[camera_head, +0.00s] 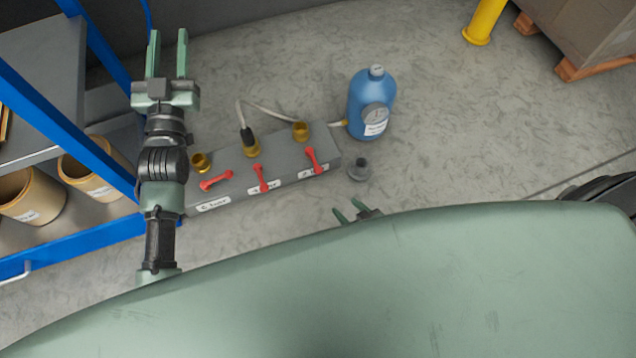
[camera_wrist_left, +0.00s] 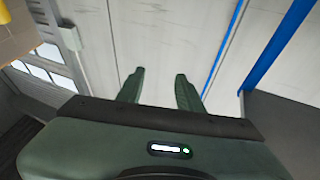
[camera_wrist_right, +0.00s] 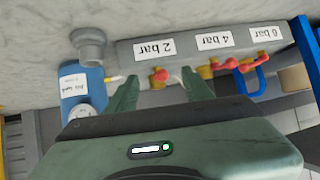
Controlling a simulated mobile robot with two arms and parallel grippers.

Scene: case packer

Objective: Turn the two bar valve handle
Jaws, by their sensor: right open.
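The 2 bar handle is the red handle (camera_head: 314,160) at the right end of the grey valve block, nearest the blue tank.
Two more red handles, middle (camera_head: 262,178) and left (camera_head: 216,180), sit on the block (camera_head: 240,182). A blue tank (camera_head: 362,100) and a small grey fitting (camera_head: 359,168) stand at its right. A blue-framed shelf (camera_head: 40,100) is at left. Floor between right gripper and block looks clear.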

